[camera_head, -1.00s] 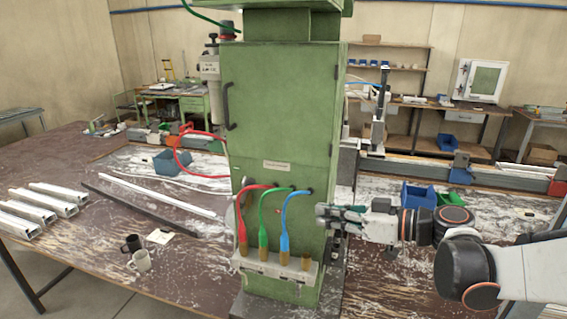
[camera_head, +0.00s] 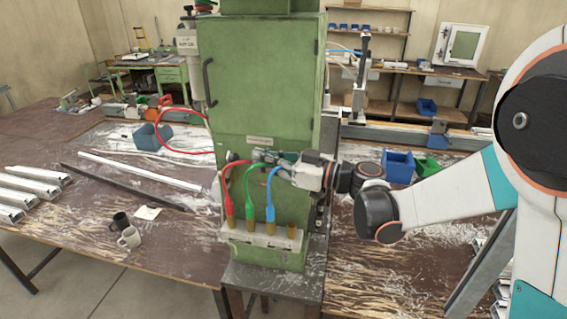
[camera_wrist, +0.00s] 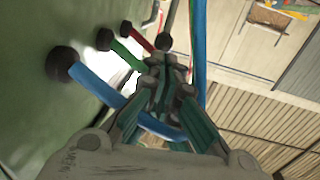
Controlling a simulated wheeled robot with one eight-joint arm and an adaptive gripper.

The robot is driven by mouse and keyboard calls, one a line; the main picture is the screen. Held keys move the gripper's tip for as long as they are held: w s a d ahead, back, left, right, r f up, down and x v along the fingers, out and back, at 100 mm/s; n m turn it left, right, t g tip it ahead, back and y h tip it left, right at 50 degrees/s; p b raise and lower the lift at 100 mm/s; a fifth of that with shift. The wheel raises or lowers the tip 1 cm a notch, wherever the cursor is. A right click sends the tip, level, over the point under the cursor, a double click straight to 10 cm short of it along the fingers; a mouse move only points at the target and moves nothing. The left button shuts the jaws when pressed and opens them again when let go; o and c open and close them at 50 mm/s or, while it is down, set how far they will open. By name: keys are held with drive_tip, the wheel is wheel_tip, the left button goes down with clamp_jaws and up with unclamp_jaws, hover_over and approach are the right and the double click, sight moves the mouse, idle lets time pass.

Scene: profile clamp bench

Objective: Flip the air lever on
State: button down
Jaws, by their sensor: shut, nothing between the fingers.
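My gripper (camera_head: 258,155) is shut and empty, close to the front face of the green cabinet (camera_head: 262,85), at the height of the hose tops. In the wrist view its fingertips (camera_wrist: 163,62) are together beside a small dark round knob (camera_wrist: 163,41), which may be the air lever's end; I cannot tell whether they touch. A blue hose (camera_wrist: 95,83) runs behind the fingers, with a green hose (camera_wrist: 127,55) and a red hose (camera_wrist: 138,40) farther along.
The hoses end at a pale bracket (camera_head: 262,237) with brass fittings low on the cabinet. A red-topped filter unit (camera_head: 187,42) hangs at the cabinet's upper left. A blue bin (camera_head: 399,166) stands right.

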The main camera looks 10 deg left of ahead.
sight(233, 156)
drive_tip(key=shift+x, duration=1.8)
drive_tip(key=a+r+h+p, duration=0.1)
drive_tip(key=h+p, duration=0.1)
drive_tip(key=a+r+h+p, duration=0.1)
drive_tip(key=a, duration=0.1)
drive_tip(key=shift+w+a+r+n+g+h+p, duration=0.1)
drive_tip(key=shift+a+r+n+g+h+p, duration=0.05)
drive_tip(key=shift+a+n+g+h+p, duration=0.2)
drive_tip(key=shift+w+a+b, duration=0.1)
drive_tip(key=shift+a+b, duration=0.2)
drive_tip(key=shift+a, duration=0.1)
drive_tip(key=shift+r, duration=0.1)
